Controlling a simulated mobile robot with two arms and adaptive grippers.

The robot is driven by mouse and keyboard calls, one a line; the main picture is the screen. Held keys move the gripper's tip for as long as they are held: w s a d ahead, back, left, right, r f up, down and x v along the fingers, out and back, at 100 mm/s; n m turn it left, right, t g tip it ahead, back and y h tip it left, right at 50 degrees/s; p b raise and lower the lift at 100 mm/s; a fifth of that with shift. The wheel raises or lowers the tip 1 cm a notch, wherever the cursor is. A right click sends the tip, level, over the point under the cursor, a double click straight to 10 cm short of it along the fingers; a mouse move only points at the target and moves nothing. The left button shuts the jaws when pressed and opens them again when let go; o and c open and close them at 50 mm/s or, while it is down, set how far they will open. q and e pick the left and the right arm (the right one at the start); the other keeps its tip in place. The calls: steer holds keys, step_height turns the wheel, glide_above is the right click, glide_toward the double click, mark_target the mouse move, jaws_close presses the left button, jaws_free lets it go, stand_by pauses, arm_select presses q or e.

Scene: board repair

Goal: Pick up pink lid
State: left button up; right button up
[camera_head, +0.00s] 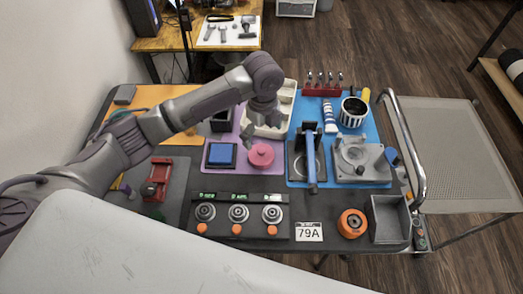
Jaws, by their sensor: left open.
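The pink lid (261,155), round with a small raised knob, lies on the purple mat (222,167) near the middle of the table. My left arm comes in from the left. Its gripper (262,138) is open, pointing down just above and around the back of the lid. I cannot tell whether the fingers touch the lid. My right gripper is not in view.
A blue square pad (221,155) sits left of the lid. A cream tray (285,117) is behind it. A blue-handled press (310,160) stands to the right, and a row of dials (239,214) is in front. A metal rail (411,150) edges the table's right side.

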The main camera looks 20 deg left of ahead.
mark_target(261, 150)
arm_select(q)
step_height(261, 150, down, 4)
steer(key=shift+f, duration=0.3)
steer(key=f, duration=0.3)
steer(key=f+p, duration=0.1)
steer(key=f, duration=0.1)
steer(key=shift+w+a, duration=0.1)
steer(key=shift+a, duration=0.15)
steer(key=shift+f, duration=0.1)
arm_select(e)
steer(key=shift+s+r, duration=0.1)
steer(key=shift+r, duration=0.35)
arm_select(q)
steer(key=shift+c, duration=1)
steer(key=c, duration=0.7)
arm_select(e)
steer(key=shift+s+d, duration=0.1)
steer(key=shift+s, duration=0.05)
arm_select(q)
steer(key=shift+o, duration=0.2)
